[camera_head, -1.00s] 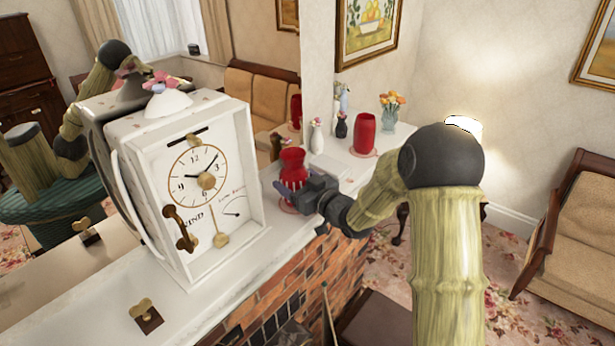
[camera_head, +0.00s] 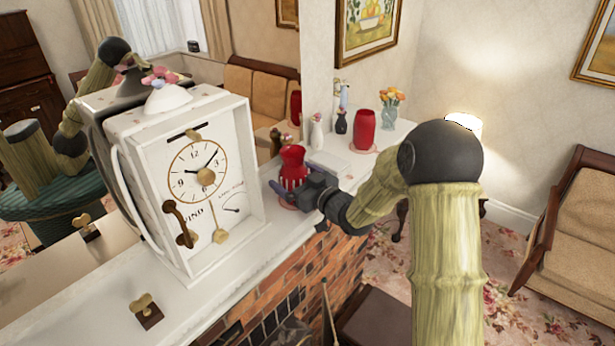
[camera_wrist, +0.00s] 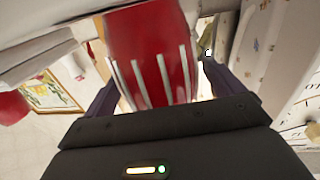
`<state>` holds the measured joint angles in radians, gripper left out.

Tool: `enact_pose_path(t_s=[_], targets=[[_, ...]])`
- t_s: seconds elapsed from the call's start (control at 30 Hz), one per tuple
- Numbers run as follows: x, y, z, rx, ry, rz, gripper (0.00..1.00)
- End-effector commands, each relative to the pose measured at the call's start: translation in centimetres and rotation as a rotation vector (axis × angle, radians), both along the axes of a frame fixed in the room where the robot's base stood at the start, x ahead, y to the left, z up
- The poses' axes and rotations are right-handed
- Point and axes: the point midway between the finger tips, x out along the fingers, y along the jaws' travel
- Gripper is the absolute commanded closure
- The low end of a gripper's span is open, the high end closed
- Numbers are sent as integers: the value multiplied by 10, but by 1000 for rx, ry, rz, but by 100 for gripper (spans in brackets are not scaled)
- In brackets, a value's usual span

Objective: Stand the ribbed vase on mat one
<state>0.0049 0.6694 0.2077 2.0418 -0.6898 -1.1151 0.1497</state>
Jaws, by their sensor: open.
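The ribbed vase (camera_head: 292,160), red with white ribs on its lower part, stands upright on the mantel beyond the clock. A pinkish round mat (camera_head: 286,205) shows partly at its foot; I cannot tell its number. My gripper (camera_head: 295,190) is low at the vase, reaching in from the right. In the wrist view my gripper (camera_wrist: 160,88) is open, with one finger on each side of the ribbed vase (camera_wrist: 150,50). Gaps show beside the fingers, and I cannot tell whether either touches. The vase's foot is partly hidden by my gripper.
A white clock (camera_head: 200,185) stands close on the left. A mirror is behind the mantel.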

Motion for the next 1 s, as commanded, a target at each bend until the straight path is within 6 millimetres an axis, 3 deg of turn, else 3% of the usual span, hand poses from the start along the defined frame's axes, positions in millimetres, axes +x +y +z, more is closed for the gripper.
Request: enact_pose_path(t_s=[0.17, 0.6, 1.0], targets=[[-13, -16, -1, 0, -1, -4, 7], [-73, -74, -1, -1, -2, -3, 7], [-86, -84, 2, 0, 1, 1, 7]])
